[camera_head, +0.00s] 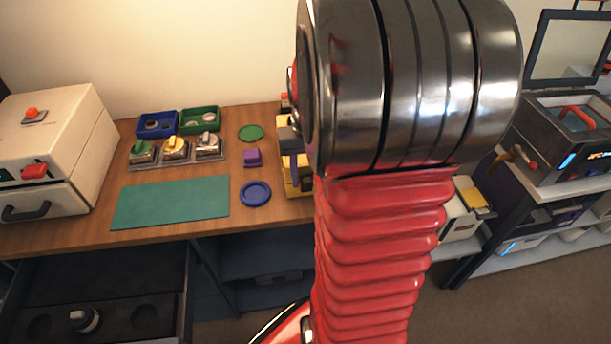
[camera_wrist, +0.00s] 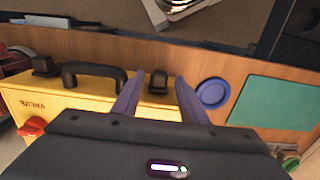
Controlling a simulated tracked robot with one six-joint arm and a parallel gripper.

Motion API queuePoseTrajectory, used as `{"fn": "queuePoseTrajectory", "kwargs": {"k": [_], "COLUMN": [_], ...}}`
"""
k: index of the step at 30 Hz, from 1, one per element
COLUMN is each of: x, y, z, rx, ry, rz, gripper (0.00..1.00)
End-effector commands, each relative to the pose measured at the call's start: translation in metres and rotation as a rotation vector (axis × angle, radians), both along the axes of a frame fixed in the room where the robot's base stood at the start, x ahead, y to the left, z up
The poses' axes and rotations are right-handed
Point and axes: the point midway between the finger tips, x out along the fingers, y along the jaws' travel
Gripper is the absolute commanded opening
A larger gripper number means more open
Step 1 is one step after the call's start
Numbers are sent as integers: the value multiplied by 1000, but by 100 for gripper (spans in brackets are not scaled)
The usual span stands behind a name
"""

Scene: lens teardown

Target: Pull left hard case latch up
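The yellow hard case (camera_wrist: 75,98) lies in the left half of the wrist view, with a black handle (camera_wrist: 93,70) along its far edge. One black latch (camera_wrist: 42,66) is left of the handle. The other black latch (camera_wrist: 158,84), on the side nearer the blue disc, is right of the handle. My gripper (camera_wrist: 160,76) is open, its two purple-grey fingers on either side of this second latch. I cannot tell whether they touch it. In the head view the case (camera_head: 304,184) is mostly hidden behind my arm.
A blue round dish (camera_wrist: 213,93) and a green mat (camera_wrist: 275,114) lie beside the case on the wooden bench. A red knob (camera_wrist: 32,127) is at the case's near left. In the head view, a purple block (camera_head: 252,158) and a rack of knobbed parts (camera_head: 176,152) stand further left.

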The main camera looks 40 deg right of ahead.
Motion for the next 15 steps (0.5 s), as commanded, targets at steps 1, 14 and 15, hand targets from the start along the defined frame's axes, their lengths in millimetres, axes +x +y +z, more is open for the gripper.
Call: {"fn": "queuePoseTrajectory", "kwargs": {"k": [1, 14, 15], "x": [0, 0, 0], "y": [0, 0, 1], "z": [0, 0, 0], "rx": [0, 1, 1], "ry": [0, -1, -1], "rz": [0, 1, 1], "gripper": [39, 12, 9]}}
